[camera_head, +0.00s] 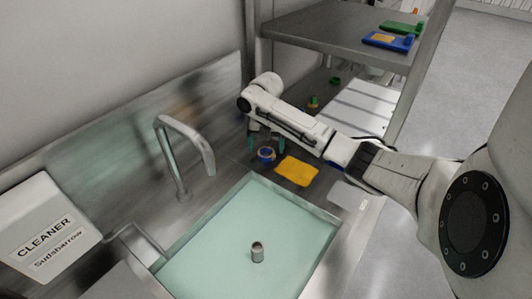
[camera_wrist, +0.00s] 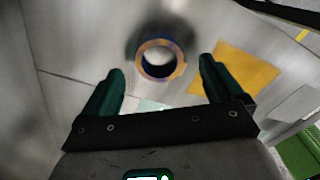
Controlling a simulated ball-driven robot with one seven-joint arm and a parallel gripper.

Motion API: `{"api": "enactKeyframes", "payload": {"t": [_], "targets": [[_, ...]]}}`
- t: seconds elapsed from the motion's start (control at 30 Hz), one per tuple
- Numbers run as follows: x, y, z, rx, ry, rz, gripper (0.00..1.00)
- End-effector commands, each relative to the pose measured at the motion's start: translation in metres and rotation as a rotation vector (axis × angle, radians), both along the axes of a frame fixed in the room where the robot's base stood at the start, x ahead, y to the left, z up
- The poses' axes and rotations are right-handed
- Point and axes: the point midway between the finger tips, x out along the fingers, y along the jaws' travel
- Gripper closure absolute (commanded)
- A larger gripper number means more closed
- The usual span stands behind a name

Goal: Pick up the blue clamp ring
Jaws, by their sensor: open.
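The blue clamp ring (camera_head: 266,155) lies on the metal counter behind the sink, left of a yellow cloth-like piece. In the head view my gripper (camera_head: 266,140) is above and around the ring. I cannot tell the exact height gap. Nothing is held between the fingers.
The yellow piece (camera_head: 296,170) lies just right of the ring. The sink (camera_head: 210,245) holds a small metal cylinder (camera_head: 257,252). A faucet (camera_head: 180,160) stands to the left. A metal shelf (camera_head: 330,35) with blue and green items is above right; a green-orange part (camera_head: 313,102) stands farther back.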

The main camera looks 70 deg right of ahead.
Motion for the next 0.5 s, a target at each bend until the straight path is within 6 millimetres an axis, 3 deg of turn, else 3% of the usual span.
{"api": "enactKeyframes", "payload": {"t": [0.17,0.43,0.5], "targets": [[0.0,0.0,-0.018,0.0,0.001,0.0,0.06],[0.0,0.0,-0.021,0.0,0.0,0.001,0.06],[0.0,0.0,-0.021,0.0,0.0,0.001,0.13]]}}
